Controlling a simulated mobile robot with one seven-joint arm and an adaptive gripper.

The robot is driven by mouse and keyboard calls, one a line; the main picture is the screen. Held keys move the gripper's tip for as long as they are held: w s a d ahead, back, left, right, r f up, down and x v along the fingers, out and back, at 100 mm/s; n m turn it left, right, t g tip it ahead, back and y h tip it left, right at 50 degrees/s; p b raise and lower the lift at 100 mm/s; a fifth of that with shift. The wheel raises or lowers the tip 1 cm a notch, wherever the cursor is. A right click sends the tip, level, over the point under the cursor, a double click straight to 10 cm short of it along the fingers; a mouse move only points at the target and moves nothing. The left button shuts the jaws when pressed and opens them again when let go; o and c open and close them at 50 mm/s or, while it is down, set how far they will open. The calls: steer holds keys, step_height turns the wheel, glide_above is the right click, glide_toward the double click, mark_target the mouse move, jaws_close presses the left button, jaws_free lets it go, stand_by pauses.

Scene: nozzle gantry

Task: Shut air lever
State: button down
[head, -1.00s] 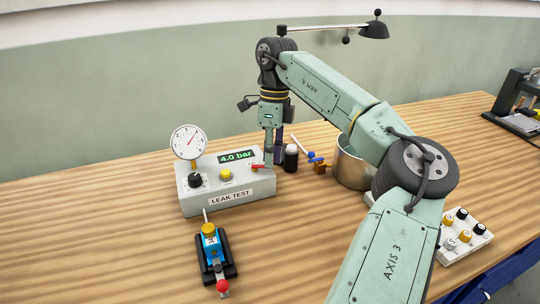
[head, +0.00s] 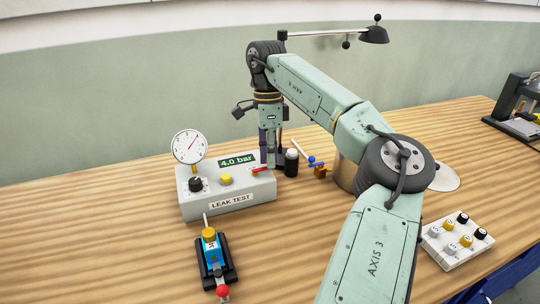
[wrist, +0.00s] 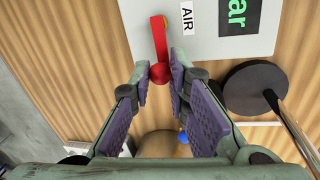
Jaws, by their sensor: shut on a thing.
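The red air lever (wrist: 159,36) sits on the grey leak-test box (head: 230,188), beside the AIR label (wrist: 187,19) in the wrist view. It has a round red knob at its end. In the head view the lever (head: 261,170) shows at the box's right end, partly behind my gripper. My gripper (wrist: 162,71) points at the box and is shut on the lever's knob, with a purple-padded finger on either side. The box's display (head: 237,160) reads 4.0 bar. The dial gauge (head: 189,146) stands at its back left.
A blue clamped piece (head: 212,250) lies in front. The table's left is clear.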

steer(key=c, duration=1.5)
jaws_free()
steer(key=r, duration=0.4)
steer(key=w+r, duration=0.1)
steer(key=r, duration=0.3)
steer(key=w+r, duration=0.1)
steer(key=r, duration=0.3)
steer(key=shift+w+a, duration=0.15)
steer(key=shift+f, duration=0.1)
